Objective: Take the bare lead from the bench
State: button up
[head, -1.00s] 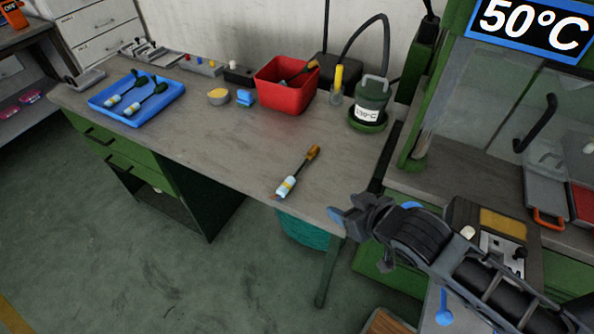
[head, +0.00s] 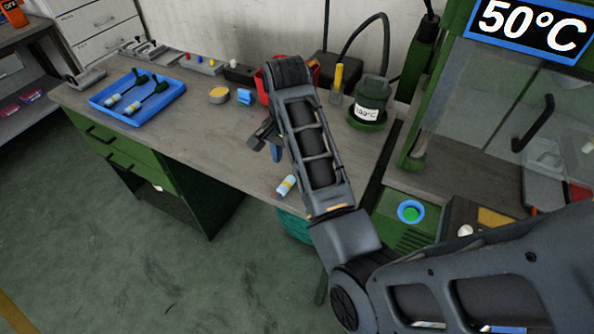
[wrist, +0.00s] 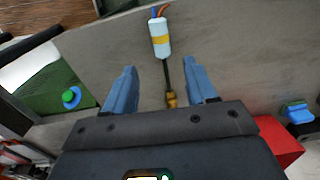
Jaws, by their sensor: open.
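The bare lead lies alone on the bench (head: 215,150) near its front edge. In the head view only its white handle end with a yellow band (head: 286,186) shows; my arm hides the rest. In the wrist view the whole lead (wrist: 160,38) shows: white sleeve, red and blue wires at one end, thin dark cable, brass-coloured end. My gripper (wrist: 160,82) is open and empty, its two blue fingers on either side of the cable. In the head view my gripper (head: 266,143) is over the bench, partly hidden. I cannot tell the exact height above the lead.
A blue tray (head: 108,113) holds two leads with dark ends at the left.

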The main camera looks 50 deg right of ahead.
aim_at(289, 180)
jog(key=shift+w+f+b, duration=0.15)
jog(key=shift+f+b, duration=2.45)
jog(key=shift+f, duration=0.3)
jog(key=shift+f+p, duration=0.3)
jog(key=shift+f, duration=0.65)
grip_shut()
